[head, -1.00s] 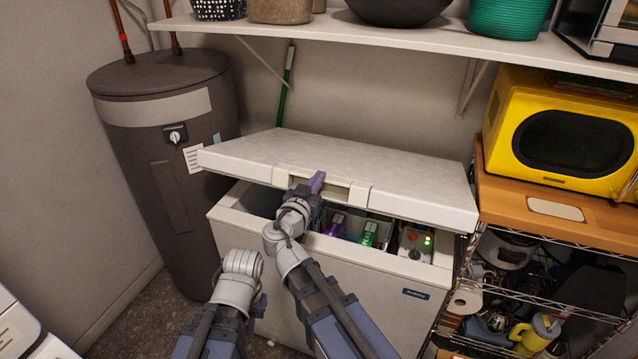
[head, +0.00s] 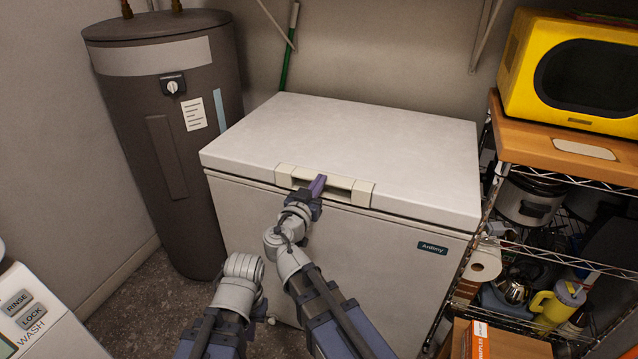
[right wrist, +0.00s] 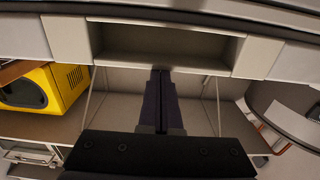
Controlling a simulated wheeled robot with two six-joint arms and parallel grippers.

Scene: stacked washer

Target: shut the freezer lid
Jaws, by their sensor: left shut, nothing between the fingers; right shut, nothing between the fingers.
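The white chest freezer (head: 340,250) has its lid (head: 350,145) down flat on the body, with no gap visible along the front edge. The lid's cream handle (head: 362,193) with a recess is at the front; it also shows in the right wrist view (right wrist: 68,40). My right gripper (head: 318,184) is shut and empty, its purple fingertips at the handle recess; whether they touch it is unclear. The shut fingers also show in the right wrist view (right wrist: 160,90). My left arm's wrist shows low, in front of the freezer; its gripper fingers are hidden.
A dark water heater (head: 165,140) stands left of the freezer. A wire rack (head: 540,255) with a yellow microwave (head: 575,75) on its wooden top stands close on the right. A white control panel (head: 40,325) is at lower left. Floor shows between heater and panel.

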